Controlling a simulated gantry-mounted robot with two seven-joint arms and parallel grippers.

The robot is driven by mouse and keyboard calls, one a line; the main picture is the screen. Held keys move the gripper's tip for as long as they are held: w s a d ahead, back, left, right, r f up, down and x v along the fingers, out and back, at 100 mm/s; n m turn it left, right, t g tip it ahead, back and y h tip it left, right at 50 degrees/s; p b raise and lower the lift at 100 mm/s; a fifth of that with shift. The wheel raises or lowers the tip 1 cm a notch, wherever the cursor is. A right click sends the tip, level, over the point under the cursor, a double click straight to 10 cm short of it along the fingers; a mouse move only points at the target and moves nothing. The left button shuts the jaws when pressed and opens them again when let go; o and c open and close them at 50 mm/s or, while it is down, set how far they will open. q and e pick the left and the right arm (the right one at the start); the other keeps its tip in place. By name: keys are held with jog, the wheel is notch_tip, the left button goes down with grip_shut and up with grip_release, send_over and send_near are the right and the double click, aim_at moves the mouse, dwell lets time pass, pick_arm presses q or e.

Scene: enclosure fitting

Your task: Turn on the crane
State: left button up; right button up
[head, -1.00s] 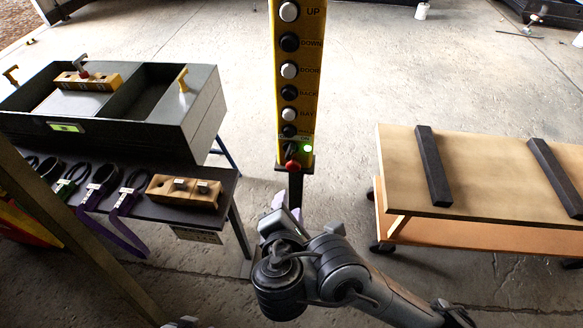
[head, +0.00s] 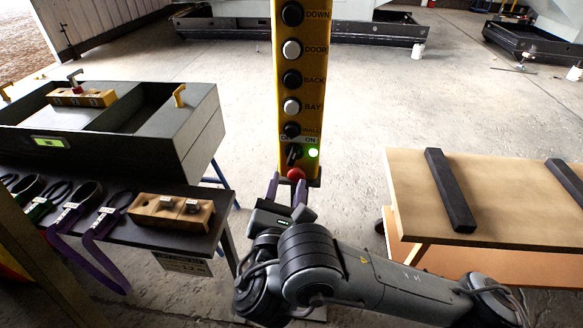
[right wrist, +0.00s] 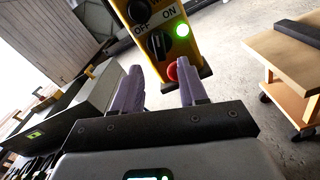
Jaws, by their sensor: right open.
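The yellow crane pendant (head: 284,110) stands upright in the middle of the head view, with labelled black and white buttons. Near its bottom are a black OFF/ON rotary switch (head: 293,153), a lit green lamp (head: 313,153) and a red button (head: 295,174). The switch also shows in the right wrist view (right wrist: 159,44), with the green lamp lit beside it. My right gripper (head: 287,190) is open just below the pendant. In the right wrist view its purple fingers (right wrist: 161,88) are spread apart, with the red button beyond the gap. I cannot tell whether they touch it. My left gripper is out of view.
A grey bin (head: 150,135) and a dark table with straps and a wooden block (head: 170,212) are at left. A wooden cart (head: 410,190) with dark bars is at right. Concrete floor (head: 370,90) lies open behind.

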aim_at(292, 162)
jog(key=shift+w+d+b, duration=0.25)
jog(key=shift+w+b, duration=0.55)
jog(key=shift+w, duration=1)
jog(key=shift+w+d+b, duration=0.2)
jog(key=shift+w+b, duration=0.6)
jog(key=shift+w, duration=1)
grip_shut()
